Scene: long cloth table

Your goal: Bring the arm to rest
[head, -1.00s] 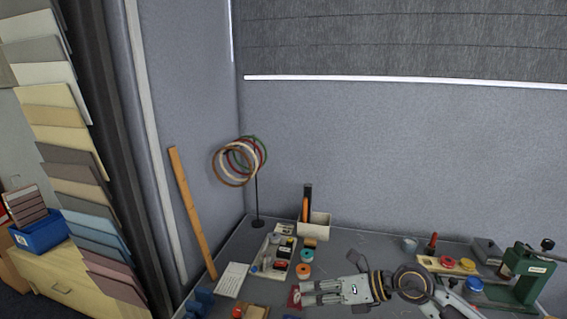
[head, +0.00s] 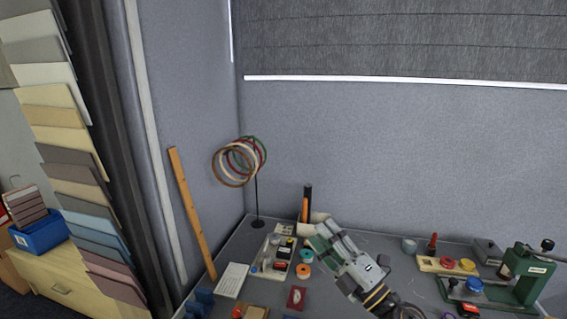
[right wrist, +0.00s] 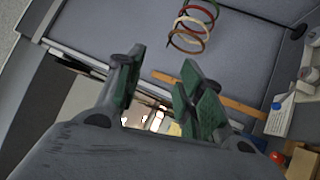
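My right gripper (head: 328,236) is over the table (head: 335,287) in the head view, its fingers pointing up and left, close to the white box at the back. In the right wrist view, its two green-padded fingers (right wrist: 163,66) stand apart with nothing between them. The gripper hides part of the white box (head: 318,217) in the head view. I cannot tell the height of the fingers above the table. My left gripper is not in view.
A parts tray (head: 257,254), tape rolls (head: 303,270) and a hoop stand (head: 257,190) are left of the gripper. A wooden strip (head: 190,211) leans at the left. A green press (head: 526,275) and a wooden holder (head: 429,264) are at the right.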

